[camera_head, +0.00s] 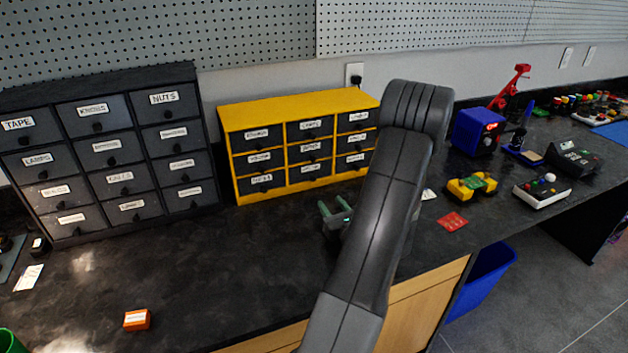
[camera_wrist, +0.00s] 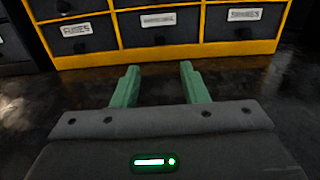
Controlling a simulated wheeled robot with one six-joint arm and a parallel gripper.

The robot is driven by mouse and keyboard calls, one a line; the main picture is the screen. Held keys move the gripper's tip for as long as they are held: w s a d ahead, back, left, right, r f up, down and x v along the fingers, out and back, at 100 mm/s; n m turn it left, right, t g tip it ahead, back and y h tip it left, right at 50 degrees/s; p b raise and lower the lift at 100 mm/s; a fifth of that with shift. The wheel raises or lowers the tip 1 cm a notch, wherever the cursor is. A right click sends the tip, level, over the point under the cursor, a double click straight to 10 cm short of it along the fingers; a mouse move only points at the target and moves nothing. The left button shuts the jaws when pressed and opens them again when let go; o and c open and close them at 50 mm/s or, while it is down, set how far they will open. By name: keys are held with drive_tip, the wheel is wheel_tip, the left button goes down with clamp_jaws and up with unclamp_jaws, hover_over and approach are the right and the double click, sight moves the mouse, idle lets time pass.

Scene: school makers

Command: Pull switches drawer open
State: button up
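A yellow cabinet (camera_head: 228,121) with black labelled drawers in three rows stands against the wall in the head view. All its drawers look shut. I cannot surely read a switches label there; in the wrist view the longer label on the bottom middle drawer (camera_wrist: 158,20) is blurred. My gripper (camera_head: 336,208) is low over the bench in front of the yellow cabinet. In the wrist view my gripper (camera_wrist: 160,82) has its two green fingers apart, with nothing between them, pointing toward the cabinet's bottom row and not touching it. My arm hides the cabinet's right edge.
A dark drawer cabinet (camera_head: 110,72) stands at the left, with its drawers shut. An orange block (camera_head: 137,320) lies at the front left of the bench. A yellow-green gadget (camera_head: 472,187) and a red card (camera_head: 452,222) lie right of my arm. The bench before the yellow cabinet is mostly clear.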

sight(314, 180)
drive_tip(key=p+x, duration=0.1)
drive_tip(key=x, duration=1.1)
drive_tip(key=shift+w+a+p, duration=0.1)
drive_tip(key=shift+p, duration=0.25)
clamp_jaws()
